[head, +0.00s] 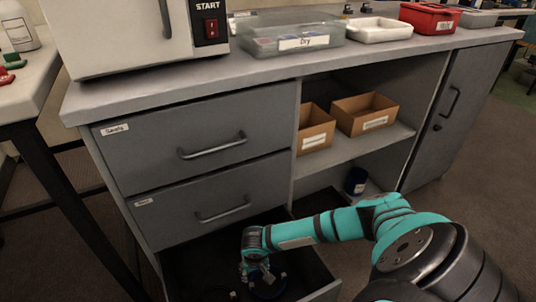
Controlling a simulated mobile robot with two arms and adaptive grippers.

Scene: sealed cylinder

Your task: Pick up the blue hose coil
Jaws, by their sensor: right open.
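A dark blue ring-shaped item, which looks like the blue hose coil (268,292), lies in the open bottom drawer (190,268) at the bottom of the head view. My right gripper (257,274) is open and points down into this drawer, right over the coil. It covers part of the coil, and the frame's lower edge cuts the coil off. I cannot tell whether the fingers touch it. My left gripper is not in view.
Two closed drawers (215,148) with bar handles sit above the open one. Cardboard boxes (365,113) stand on the shelf at right, with a dark blue cylinder (355,180) below. The worktop holds a white machine (130,40) and a clear bin (290,35).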

